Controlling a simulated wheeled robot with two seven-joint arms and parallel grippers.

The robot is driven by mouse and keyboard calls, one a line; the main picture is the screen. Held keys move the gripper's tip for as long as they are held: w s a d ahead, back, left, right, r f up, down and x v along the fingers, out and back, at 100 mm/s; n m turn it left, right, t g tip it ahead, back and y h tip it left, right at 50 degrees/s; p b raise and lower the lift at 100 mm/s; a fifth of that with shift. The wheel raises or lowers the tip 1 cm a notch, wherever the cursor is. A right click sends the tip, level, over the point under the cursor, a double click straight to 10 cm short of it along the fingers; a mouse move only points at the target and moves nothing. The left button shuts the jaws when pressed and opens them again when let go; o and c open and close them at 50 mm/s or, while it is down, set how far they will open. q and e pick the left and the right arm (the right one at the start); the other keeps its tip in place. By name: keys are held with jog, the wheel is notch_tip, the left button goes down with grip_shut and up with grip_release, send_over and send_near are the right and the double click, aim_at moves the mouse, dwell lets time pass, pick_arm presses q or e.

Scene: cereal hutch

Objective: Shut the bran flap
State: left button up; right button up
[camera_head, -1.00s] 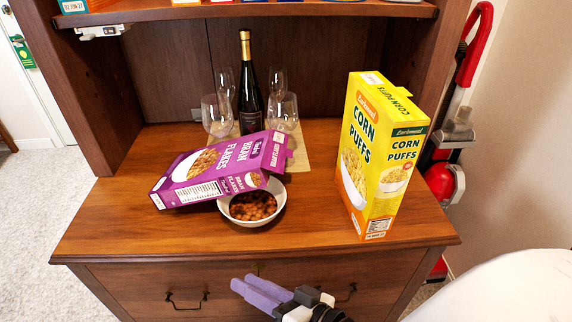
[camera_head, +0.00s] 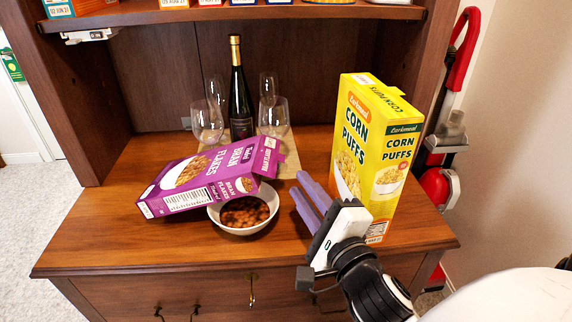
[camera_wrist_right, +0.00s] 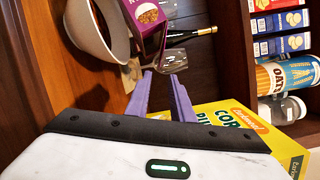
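The purple bran flakes box (camera_head: 195,180) lies tilted with its right end over the white bowl (camera_head: 243,225), which holds brown cereal. Its flap end (camera_head: 266,156) points right, toward the glasses; I cannot tell the exact flap angle. The box and bowl (camera_wrist_right: 95,35) also show in the right wrist view, with the box (camera_wrist_right: 148,14) at the top. My right gripper (camera_head: 303,190) has purple fingers, parted and empty. It is above the tabletop between the bowl and the corn puffs box, apart from the bran box. My left gripper is out of view.
The yellow corn puffs box (camera_head: 372,160) stands upright close to the right of my right gripper. A dark wine bottle (camera_head: 240,100) and several wine glasses (camera_head: 273,118) stand behind the bran box. A shelf (camera_head: 230,14) overhangs the back. The front left tabletop (camera_head: 110,245) is clear.

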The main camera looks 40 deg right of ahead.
aim_at(271, 154)
jog(key=x, duration=0.8)
jog(key=shift+w, duration=0.35)
jog(key=shift+d, duration=0.1)
jog(key=shift+c, duration=0.4)
grip_shut()
